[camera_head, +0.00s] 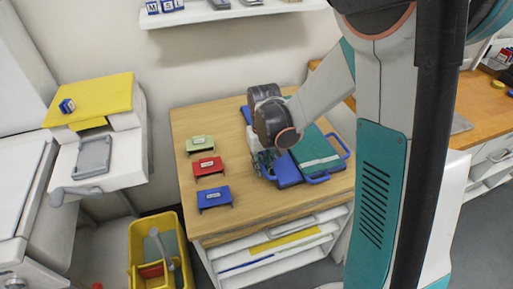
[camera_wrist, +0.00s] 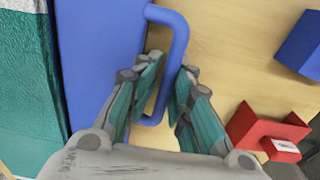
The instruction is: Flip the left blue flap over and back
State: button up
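The left blue flap (camera_wrist: 97,60) is a flat blue panel. In the wrist view its rounded blue handle (camera_wrist: 176,28) sticks out to the right, over bare wood. My gripper (camera_wrist: 171,66) is at this handle, with a finger on either side of it. The fingers are close together at the tips, and I cannot tell whether they press on the bar. The left finger hides part of the handle. In the head view the flap (camera_head: 287,171) lies low on the table, left of the green cloth (camera_head: 315,150) with a pale stripe. My wrist covers its far part.
Green (camera_head: 200,144), red (camera_head: 208,167) and blue (camera_head: 214,198) labelled blocks stand along the left of the wooden table (camera_head: 240,222). Another blue handle (camera_head: 338,143) shows at the cloth's right. A yellow bin (camera_head: 139,262) stands on the floor at left.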

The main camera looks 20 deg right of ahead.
notch_tip(320, 180, up, 8)
jog(key=p, duration=0.5)
jog(key=shift+f+p, duration=0.1)
jog(key=shift+p, duration=0.2)
dwell(0.4)
jog(key=shift+r, duration=0.4)
jog(key=s+r+t, duration=0.7)
jog(key=s+r, duration=0.8)
jog(key=r, duration=0.1)
jog(key=shift+s+a+r, duration=0.15)
jog(key=shift+a, duration=0.1)
